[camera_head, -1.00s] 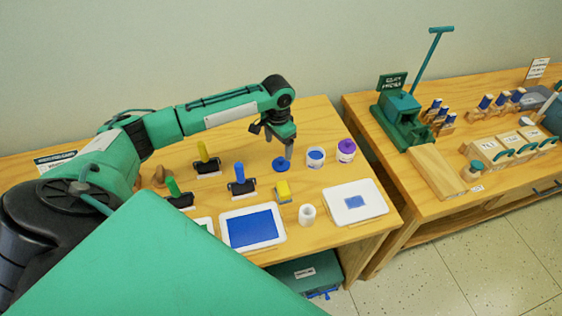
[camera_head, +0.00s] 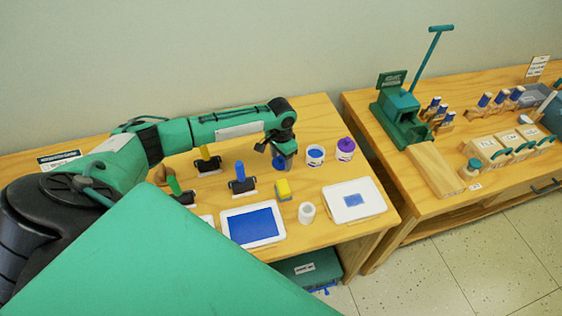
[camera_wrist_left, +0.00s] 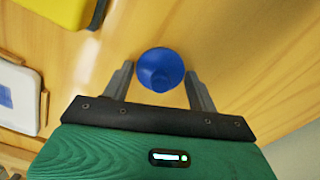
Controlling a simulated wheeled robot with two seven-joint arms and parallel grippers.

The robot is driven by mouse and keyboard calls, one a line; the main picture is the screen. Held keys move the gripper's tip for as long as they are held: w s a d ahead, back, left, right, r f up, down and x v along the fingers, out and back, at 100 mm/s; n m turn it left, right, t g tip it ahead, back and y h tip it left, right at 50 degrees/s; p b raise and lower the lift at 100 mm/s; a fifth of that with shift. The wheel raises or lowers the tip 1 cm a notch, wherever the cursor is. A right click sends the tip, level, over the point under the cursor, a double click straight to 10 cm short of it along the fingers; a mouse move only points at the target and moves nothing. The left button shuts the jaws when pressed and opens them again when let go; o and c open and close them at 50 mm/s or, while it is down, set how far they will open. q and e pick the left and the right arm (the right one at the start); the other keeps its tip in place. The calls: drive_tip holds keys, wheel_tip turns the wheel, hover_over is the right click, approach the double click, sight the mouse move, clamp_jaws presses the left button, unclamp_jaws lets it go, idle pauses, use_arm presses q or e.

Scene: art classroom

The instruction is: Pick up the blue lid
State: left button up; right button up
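The blue lid (camera_head: 279,162) is round, with a raised middle. It is on the table, partly covered by my left gripper (camera_head: 284,158) in the head view. In the left wrist view, the lid (camera_wrist_left: 160,68) shows between the fingertips of my left gripper (camera_wrist_left: 160,75). The fingers stand apart on either side of it, with a narrow gap at each side. Whether the tips reach down to the table is hard to tell. My right gripper is not in view.
A white cup with blue contents (camera_head: 315,156) and a purple-topped jar (camera_head: 345,149) stand right of the lid. The wall is behind.

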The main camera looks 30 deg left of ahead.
use_arm(q)
drive_tip(key=c, duration=0.5)
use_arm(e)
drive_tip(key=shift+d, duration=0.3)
use_arm(q)
drive_tip(key=shift+c, duration=0.2)
drive_tip(key=shift+r, duration=0.15)
